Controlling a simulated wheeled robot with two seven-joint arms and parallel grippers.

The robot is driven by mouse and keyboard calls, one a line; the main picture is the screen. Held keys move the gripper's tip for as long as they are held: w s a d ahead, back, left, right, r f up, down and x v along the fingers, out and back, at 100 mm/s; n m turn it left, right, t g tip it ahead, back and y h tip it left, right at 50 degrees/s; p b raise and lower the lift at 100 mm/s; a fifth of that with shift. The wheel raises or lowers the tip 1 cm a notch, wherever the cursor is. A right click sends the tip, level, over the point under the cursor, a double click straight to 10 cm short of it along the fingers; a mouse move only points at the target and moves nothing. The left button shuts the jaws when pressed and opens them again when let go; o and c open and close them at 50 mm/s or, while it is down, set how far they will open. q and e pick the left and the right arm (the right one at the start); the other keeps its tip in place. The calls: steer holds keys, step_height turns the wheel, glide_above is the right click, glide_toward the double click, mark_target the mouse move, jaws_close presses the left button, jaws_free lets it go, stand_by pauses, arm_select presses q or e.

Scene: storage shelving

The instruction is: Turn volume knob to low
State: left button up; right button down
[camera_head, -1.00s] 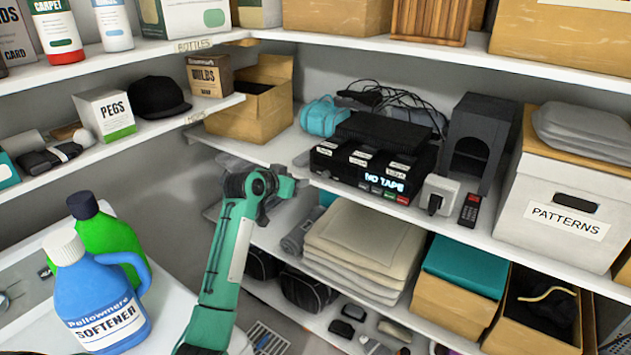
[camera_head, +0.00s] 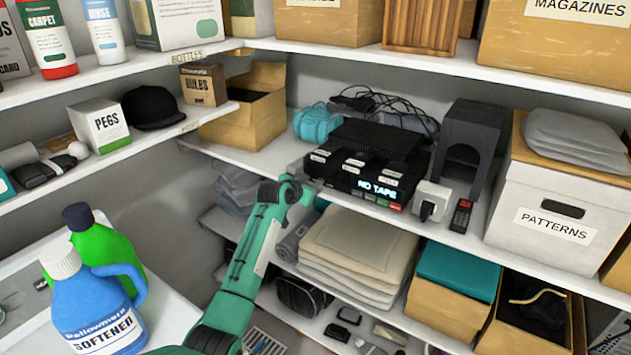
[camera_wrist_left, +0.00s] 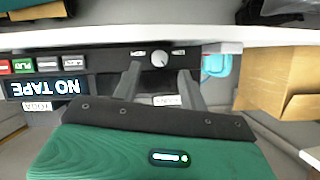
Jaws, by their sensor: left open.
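A black tape deck (camera_head: 346,180) with a lit "NO TAPE" display stands on the middle shelf. In the left wrist view, which is upside down, its front shows a round grey volume knob (camera_wrist_left: 159,59) between two small labels. The knob's marking is too small to read. My left gripper (camera_wrist_left: 160,70) is open, its two dark fingers pointing at the deck front, one to each side of the knob. I cannot tell whether they touch it. In the head view the gripper (camera_head: 308,188) is at the deck's left front, and the knob is hidden. My right gripper is not in view.
Coloured buttons (camera_wrist_left: 27,65) sit beside the display. A grey plug box (camera_head: 432,200) and a remote (camera_head: 461,215) lie right of the deck. An open cardboard box (camera_head: 244,120) stands at left.

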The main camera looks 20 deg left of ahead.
mark_target(319, 183)
arm_select(q)
steer(key=shift+p+x, duration=0.35)
steer(key=shift+x, duration=1.55)
jaws_close()
